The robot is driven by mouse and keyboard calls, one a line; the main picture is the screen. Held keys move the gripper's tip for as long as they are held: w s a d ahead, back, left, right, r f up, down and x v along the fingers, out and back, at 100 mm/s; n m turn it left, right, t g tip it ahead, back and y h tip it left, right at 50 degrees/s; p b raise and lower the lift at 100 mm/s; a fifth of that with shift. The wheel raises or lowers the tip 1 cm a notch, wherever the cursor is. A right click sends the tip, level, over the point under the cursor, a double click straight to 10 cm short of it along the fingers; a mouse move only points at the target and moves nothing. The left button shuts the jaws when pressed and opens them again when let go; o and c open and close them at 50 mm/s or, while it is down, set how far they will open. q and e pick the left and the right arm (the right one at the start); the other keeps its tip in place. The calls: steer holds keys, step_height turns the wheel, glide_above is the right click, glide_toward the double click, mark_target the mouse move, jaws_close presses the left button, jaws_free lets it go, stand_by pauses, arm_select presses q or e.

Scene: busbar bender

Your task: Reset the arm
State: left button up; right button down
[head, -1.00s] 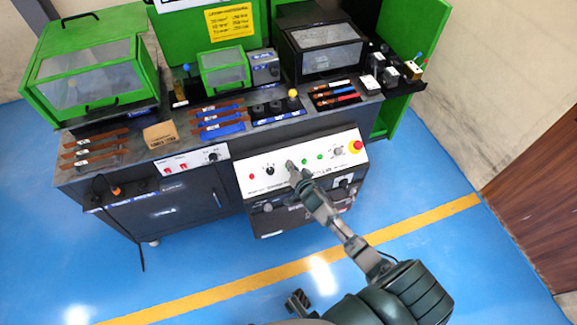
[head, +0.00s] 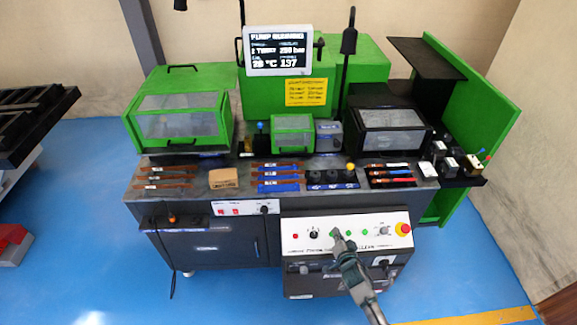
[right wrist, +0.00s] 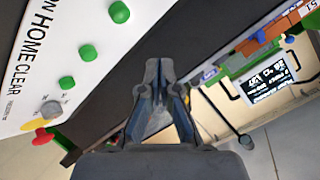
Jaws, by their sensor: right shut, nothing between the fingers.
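The white control panel (head: 300,234) on the front of the bench carries a red lamp, a black knob (head: 314,233), green buttons (head: 364,232), a grey knob and a red stop knob (head: 403,229). My right gripper (head: 338,236) is in front of the panel, between the black knob and the right-hand green buttons. In the right wrist view its fingers (right wrist: 152,66) are shut and empty. Green buttons (right wrist: 88,52) and the words "HOME CLEAR" show left of them. I cannot tell whether the fingertips touch the panel. My left gripper is not in view.
A screen (head: 278,51) above the bench reads "PUMP RUNNING". Green guarded stations (head: 180,112), busbar strips (head: 278,178) and a cardboard box (head: 222,179) stand on the bench top (head: 210,200). A dark rack is at far left. Blue floor is free in front.

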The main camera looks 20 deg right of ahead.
steer(key=s+a+f+n+g+p, duration=0.1)
steer(key=s+a+f+n+g, duration=0.2)
steer(key=s+f, duration=0.45)
steer(key=s+a+f+n+g, duration=0.2)
steer(key=s+f+g, duration=0.1)
steer(key=s+f, duration=0.5)
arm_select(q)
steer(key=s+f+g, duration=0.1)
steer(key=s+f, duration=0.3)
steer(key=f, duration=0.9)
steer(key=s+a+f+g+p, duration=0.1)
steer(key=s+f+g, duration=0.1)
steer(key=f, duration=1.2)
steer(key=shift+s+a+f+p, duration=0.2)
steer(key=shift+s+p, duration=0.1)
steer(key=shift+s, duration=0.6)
arm_select(e)
steer(key=s+a+f+n+g+y, duration=0.1)
steer(key=s+a+f+n+g, duration=0.2)
steer(key=s, duration=0.9)
steer(key=s+a+f+n+g+y, duration=0.1)
steer(key=s+a+f+n+g, duration=0.2)
steer(key=s+a+f, duration=0.3)
steer(key=s+f+n, duration=0.1)
steer(key=s+f, duration=0.2)
steer(key=s, duration=0.3)
steer(key=shift+f+n, duration=0.15)
steer(key=shift+n, duration=0.15)
steer(key=shift+a, duration=0.1)
